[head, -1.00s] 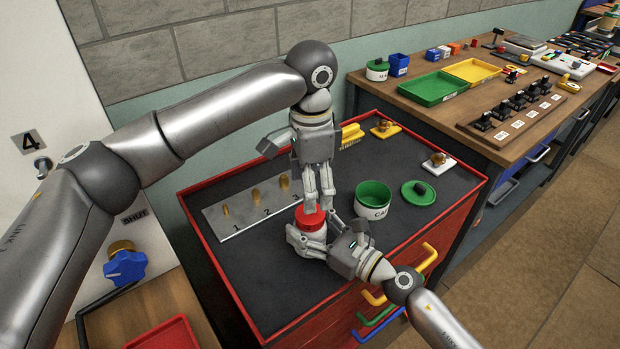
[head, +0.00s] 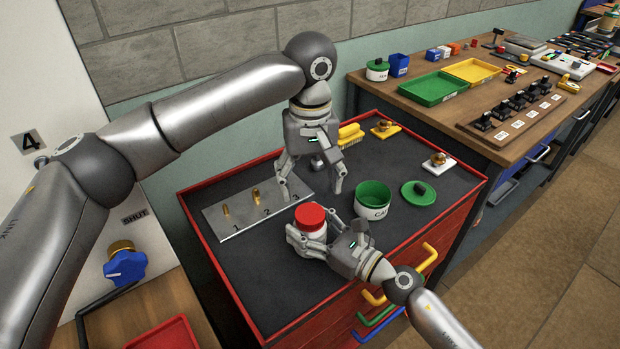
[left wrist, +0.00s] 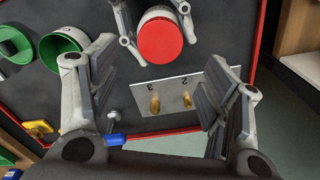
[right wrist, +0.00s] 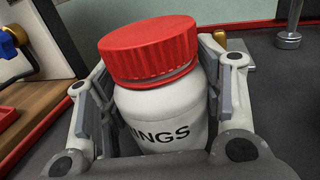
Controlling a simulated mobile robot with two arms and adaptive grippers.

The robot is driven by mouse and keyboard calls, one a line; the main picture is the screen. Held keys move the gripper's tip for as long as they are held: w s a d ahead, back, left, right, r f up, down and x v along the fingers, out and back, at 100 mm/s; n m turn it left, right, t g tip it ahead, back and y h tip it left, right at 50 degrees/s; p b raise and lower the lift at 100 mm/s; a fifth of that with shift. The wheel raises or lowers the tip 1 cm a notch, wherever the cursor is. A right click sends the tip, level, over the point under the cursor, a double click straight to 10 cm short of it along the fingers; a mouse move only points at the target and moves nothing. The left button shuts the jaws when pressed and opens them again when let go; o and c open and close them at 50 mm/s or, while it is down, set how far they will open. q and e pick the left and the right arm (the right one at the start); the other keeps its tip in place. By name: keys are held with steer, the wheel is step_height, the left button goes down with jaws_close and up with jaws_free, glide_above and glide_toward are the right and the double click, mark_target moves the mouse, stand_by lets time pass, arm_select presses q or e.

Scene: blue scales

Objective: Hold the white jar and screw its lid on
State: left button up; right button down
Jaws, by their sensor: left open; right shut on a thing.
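The white jar (head: 312,230) stands upright on the dark cabinet top, with dark lettering on its side in the right wrist view (right wrist: 165,115). The red lid (head: 310,215) sits on its mouth; it also shows in the right wrist view (right wrist: 150,48) and left wrist view (left wrist: 160,41). A narrow band of neck shows under the lid, and I cannot tell how tightly it is screwed. My right gripper (head: 314,243) is shut around the jar's body. My left gripper (head: 311,187) is open and empty, pointing down above and behind the lid, apart from it.
A grey plate (head: 225,222) with brass pegs lies behind left of the jar. A green-lined white pot (head: 374,211) and a green lid (head: 419,195) stand to the right. A yellow brush (head: 350,132) and small knobs lie at the back. The front left of the top is clear.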

mark_target(310, 213)
steer(key=shift+f, duration=0.1)
stand_by(0.3)
arm_select(q)
steer(key=shift+f, duration=4)
